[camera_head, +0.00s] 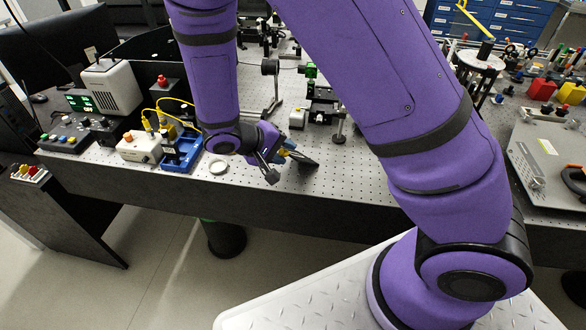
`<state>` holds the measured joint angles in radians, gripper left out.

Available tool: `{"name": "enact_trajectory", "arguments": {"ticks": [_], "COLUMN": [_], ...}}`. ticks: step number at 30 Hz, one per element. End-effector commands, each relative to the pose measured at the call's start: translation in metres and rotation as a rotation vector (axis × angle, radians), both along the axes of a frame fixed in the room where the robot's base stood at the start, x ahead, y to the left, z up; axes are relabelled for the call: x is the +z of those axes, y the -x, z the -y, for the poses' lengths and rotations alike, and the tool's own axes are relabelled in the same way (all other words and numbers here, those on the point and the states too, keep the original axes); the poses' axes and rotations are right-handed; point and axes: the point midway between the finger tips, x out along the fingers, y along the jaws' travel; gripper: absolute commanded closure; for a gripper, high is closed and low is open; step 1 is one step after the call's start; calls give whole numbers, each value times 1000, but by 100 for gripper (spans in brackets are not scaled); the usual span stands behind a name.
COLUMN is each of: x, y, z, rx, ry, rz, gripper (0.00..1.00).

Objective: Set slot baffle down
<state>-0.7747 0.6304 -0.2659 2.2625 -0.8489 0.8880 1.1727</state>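My gripper (280,163) is low over the front edge of the perforated optical table (345,180), near the middle of the view. A dark, flat, plate-like piece (304,159) shows at its right side. It may be the slot baffle or a part of the gripper; I cannot tell which. A small blue and yellow detail shows by the fingers. The fingers are small and dark here, so their opening and any contact with the table are unclear.
A blue tray (181,154) and a round pale ring (218,167) lie left of my gripper. A white box (139,147) and electronics stand farther left. Post-mounted optics (320,100) stand behind. A grey case (550,160) is at the right. Bare tabletop lies right of my gripper.

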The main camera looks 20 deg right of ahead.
Motion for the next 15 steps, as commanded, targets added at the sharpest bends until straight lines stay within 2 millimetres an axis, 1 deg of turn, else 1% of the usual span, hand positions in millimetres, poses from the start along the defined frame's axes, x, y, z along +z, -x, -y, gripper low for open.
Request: {"name": "enact_trajectory", "arguments": {"ticks": [9, 15], "x": [21, 32], "y": [3, 4], "z": [-26, -38], "rx": [1, 0], "ry": [-1, -1], "rz": [2, 0], "gripper": [63, 63]}}
